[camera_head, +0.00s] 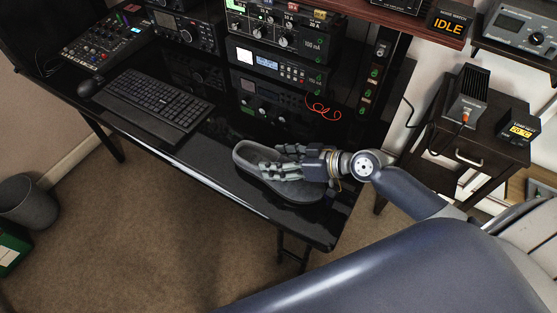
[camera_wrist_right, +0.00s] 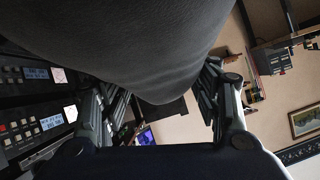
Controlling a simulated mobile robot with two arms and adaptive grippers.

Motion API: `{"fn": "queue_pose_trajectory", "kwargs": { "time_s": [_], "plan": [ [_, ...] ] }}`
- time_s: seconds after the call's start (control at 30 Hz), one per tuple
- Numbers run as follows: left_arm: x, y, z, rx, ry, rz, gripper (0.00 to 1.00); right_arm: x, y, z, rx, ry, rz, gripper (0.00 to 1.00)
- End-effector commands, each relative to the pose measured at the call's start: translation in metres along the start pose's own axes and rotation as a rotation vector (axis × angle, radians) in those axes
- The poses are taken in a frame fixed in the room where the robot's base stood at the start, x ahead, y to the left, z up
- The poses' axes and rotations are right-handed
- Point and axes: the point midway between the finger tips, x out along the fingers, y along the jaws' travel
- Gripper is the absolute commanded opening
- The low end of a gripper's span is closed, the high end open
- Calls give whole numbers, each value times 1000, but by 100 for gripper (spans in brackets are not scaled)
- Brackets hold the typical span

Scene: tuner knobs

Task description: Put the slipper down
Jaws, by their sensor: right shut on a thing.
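A dark grey slipper (camera_head: 247,156) is at the right front part of the black desk (camera_head: 192,158), near its front edge. My right gripper (camera_head: 282,168) reaches in from the right and is shut on the slipper, with its fingers across the slipper's middle. I cannot tell whether the sole touches the desk top. In the right wrist view the slipper (camera_wrist_right: 130,45) fills the upper middle between the two fingers of the gripper (camera_wrist_right: 160,105). My left gripper is in neither view.
A keyboard (camera_head: 152,104) and a mouse (camera_head: 90,88) lie to the left on the desk. Stacked radio units (camera_head: 275,65) stand behind the slipper, with a red cable (camera_head: 323,110) in front. A dark side table (camera_head: 470,140) stands to the right. A bin (camera_head: 27,200) is on the floor.

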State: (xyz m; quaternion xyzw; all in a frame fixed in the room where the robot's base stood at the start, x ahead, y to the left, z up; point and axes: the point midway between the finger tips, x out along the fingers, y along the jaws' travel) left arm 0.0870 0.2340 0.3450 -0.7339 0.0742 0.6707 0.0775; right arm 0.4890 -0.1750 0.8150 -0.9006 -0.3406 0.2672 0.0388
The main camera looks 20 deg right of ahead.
Motion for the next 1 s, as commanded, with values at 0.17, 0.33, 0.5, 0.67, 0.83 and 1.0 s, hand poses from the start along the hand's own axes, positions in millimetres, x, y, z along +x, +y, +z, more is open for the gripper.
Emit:
{"fn": "queue_pose_trajectory", "kwargs": {
  "time_s": [0.17,0.33,0.5,0.67,0.83,1.0],
  "plan": [
    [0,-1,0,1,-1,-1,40,0,0,0,-1,1,0,31],
    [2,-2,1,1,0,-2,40,1,0,2,-1,0,0,65],
    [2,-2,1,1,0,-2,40,1,0,2,-1,0,0,79],
    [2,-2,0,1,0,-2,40,1,0,2,-1,0,0,79],
    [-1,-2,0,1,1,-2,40,-1,-1,-1,-1,0,0,79],
    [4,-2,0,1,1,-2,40,-20,1,3,-3,-4,2,79]
  ]
}}
